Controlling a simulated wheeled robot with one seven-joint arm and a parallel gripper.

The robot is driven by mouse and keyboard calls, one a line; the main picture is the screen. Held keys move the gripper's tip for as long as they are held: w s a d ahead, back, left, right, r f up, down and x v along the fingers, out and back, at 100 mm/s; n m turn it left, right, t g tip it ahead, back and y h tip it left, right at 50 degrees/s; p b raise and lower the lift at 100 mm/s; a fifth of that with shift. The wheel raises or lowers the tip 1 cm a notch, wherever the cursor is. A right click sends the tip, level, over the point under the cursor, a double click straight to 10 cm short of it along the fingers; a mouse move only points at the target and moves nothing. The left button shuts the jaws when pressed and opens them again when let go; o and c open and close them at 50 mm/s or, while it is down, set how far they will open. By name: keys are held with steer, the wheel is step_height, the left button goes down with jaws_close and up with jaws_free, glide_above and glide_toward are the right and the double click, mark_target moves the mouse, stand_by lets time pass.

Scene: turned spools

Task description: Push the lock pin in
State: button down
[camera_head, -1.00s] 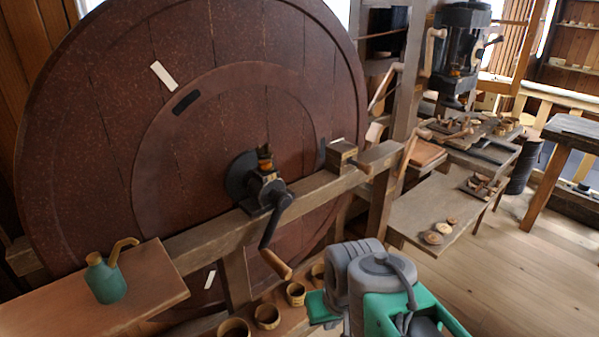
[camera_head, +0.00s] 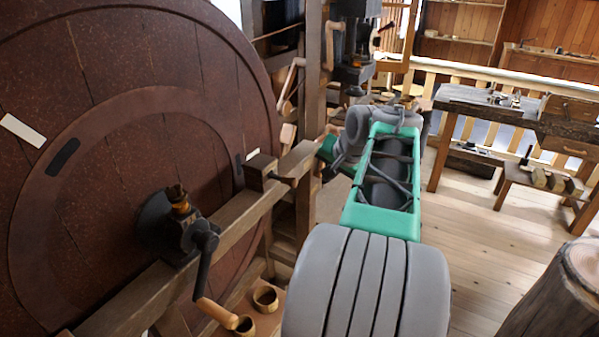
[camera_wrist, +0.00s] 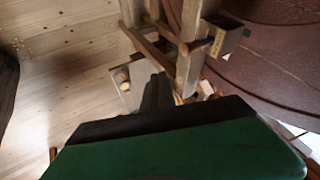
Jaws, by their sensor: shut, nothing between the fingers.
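A small wooden block (camera_head: 262,170) sits on the timber beam (camera_head: 225,212) beside the big dark red wheel (camera_head: 205,150). A short dark piece, perhaps the lock pin (camera_head: 284,180), shows at its right side; I cannot tell how far it stands out. The block also shows at the upper right of the wrist view (camera_wrist: 231,36). My gripper's dark fingers (camera_wrist: 157,90) are together with nothing between them. In the head view my green and grey arm reaches forward to the right of the block, and the fingertips are hard to make out there. The gripper appears apart from the block.
A crank (camera_head: 205,262) with a wooden handle stands out from the wheel's hub. Wooden cups (camera_head: 265,298) stand below the beam. An upright post (camera_head: 312,75) rises behind the block. A bench (camera_head: 520,115) and a log stump (camera_head: 555,295) stand right.

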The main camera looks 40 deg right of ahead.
mark_target(290, 182)
steer(key=w+f+p, duration=0.2)
steer(key=w+f, duration=0.5)
steer(key=w, duration=0.2)
steer(key=shift+w+f+p, duration=0.3)
steer(key=shift+w, duration=0.05)
steer(key=shift+a, duration=0.1)
